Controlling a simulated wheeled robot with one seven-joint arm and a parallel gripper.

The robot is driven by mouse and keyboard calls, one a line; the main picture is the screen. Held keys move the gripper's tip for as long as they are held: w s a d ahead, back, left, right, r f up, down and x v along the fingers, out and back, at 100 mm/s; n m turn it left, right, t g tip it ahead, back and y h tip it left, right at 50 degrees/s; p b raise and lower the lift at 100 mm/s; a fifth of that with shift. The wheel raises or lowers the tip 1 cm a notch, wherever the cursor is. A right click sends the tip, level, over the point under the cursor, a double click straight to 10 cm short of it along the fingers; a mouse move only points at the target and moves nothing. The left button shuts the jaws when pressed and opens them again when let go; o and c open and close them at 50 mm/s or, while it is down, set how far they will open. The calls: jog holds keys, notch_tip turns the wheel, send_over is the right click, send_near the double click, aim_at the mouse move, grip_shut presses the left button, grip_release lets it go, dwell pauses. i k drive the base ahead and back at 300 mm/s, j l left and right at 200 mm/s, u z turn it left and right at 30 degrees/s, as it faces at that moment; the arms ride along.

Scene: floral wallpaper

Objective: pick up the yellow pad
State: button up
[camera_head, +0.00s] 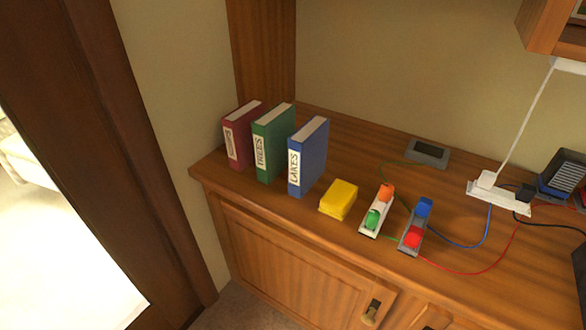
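The yellow pad (338,199) is a small, thick block lying on the wooden counter (350,138) near its front edge. It sits just right of the blue binder and left of a white holder with a green and an orange piece. Its top and front sides show and nothing covers it. My gripper is not in view.
Red (240,136), green (272,143) and blue (308,157) binders stand upright left of the pad. A white holder (371,230), a grey holder (412,243), cables, a grey box (428,152) and a power strip (499,199) lie to the right. An upper cabinet (553,30) overhangs at top right.

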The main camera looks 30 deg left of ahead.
aim_at(339, 199)
jog(key=j+u, duration=0.2)
jog(key=j, duration=0.55)
jog(key=i+j+u, duration=0.15)
jog(key=j, duration=0.65)
jog(key=i+j+u, duration=0.2)
jog(key=i+j, duration=0.15)
jog(key=i, duration=0.1)
